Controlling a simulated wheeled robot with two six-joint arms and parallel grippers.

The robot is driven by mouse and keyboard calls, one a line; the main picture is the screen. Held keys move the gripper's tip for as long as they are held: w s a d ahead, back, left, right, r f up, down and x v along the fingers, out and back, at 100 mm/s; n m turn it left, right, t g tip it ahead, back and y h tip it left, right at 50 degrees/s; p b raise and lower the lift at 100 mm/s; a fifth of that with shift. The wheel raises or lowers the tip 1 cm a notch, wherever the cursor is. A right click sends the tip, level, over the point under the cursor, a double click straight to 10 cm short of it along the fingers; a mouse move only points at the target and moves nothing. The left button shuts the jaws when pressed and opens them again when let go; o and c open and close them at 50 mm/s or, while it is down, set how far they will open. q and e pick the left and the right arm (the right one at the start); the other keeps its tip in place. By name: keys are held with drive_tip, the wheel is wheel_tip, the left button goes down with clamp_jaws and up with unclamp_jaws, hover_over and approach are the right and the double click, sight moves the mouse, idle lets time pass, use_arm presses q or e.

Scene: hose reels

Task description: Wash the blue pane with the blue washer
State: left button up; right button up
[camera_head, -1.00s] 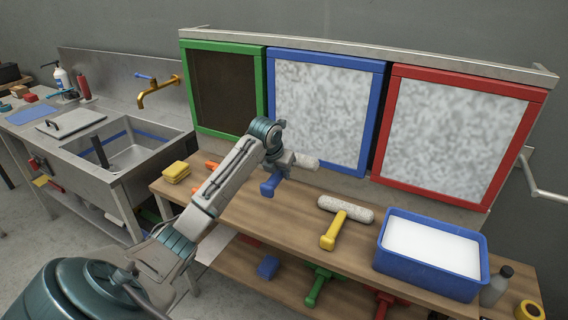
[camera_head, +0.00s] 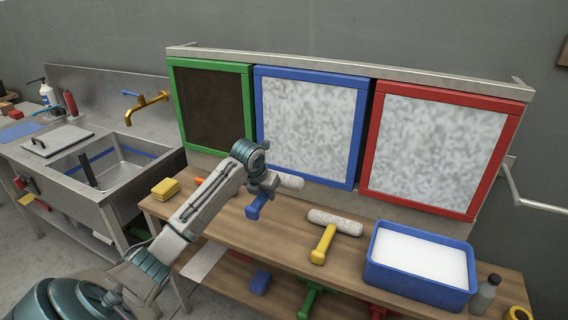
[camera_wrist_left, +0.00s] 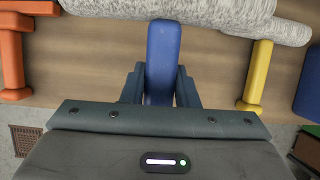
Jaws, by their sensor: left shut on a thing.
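The blue pane (camera_head: 308,122) is a blue-framed panel with a mottled white and grey face, in the middle of three panes. My left gripper (camera_head: 266,184) is shut on the blue handle of the blue washer (camera_head: 254,207), in front of and below the blue pane. In the left wrist view the blue handle (camera_wrist_left: 162,60) runs between the fingers of my left gripper (camera_wrist_left: 160,85). The washer's pale fuzzy roller (camera_wrist_left: 180,9) lies across the top there. In the head view the roller is partly hidden by the gripper. My right gripper is not in view.
A yellow-handled washer (camera_head: 323,243) lies on the wooden bench, right of my gripper. A blue tub (camera_head: 417,287) of white liquid stands further right. Green (camera_head: 212,105) and red (camera_head: 440,150) framed panes flank the blue one. A sink (camera_head: 120,172) stands at the left.

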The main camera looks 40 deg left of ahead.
use_arm(q)
wheel_tip(320, 180, up, 28)
drive_tip(key=p, duration=1.8)
drive_tip(key=shift+w+a+f, duration=0.1)
drive_tip(key=shift+w+a, duration=0.1)
drive_tip(key=shift+w, duration=0.7)
drive_tip(key=shift+w+a+f, duration=0.1)
drive_tip(key=shift+w+a, duration=0.15)
drive_tip(key=shift+w, duration=0.65)
drive_tip(key=shift+w+a, duration=0.2)
drive_tip(key=shift+w, duration=0.7)
drive_tip(key=shift+w+a, duration=0.15)
drive_tip(key=shift+w, duration=0.55)
idle(0.5)
drive_tip(key=shift+f, duration=2)
drive_tip(key=shift+s, duration=0.1)
